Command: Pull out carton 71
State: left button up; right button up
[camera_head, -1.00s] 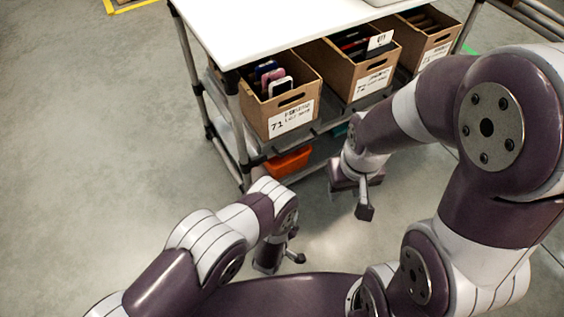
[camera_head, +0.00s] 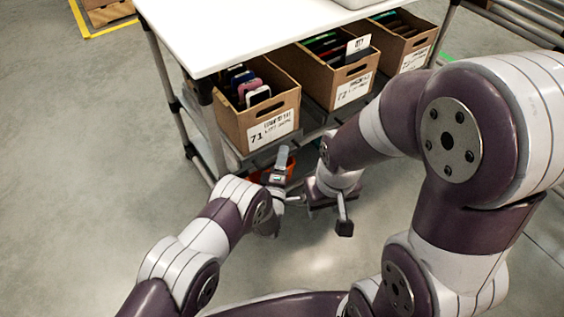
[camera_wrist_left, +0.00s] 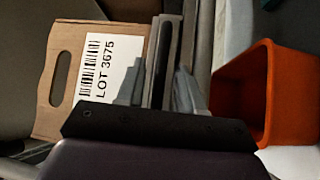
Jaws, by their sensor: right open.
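Carton 71 (camera_head: 231,120) is a brown open-top box on the shelf under the white tabletop. It leans toward me, with an oval hand hole and a white label on its front. My left gripper (camera_head: 281,165) is just below its front, near the shelf edge. My right gripper (camera_head: 322,212) is open and empty, below the shelf.
Two more labelled cartons (camera_head: 325,77) (camera_head: 405,45) stand to the right on the same shelf. An orange bin (camera_wrist_left: 246,90) is below the shelf, close to the left fingers. A table post (camera_head: 212,130) stands left of carton 71.

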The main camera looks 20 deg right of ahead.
pick_arm(q)
jog(key=shift+w, duration=0.1)
jog(key=shift+c, duration=0.4)
grip_shut()
jog(key=shift+d, duration=0.1)
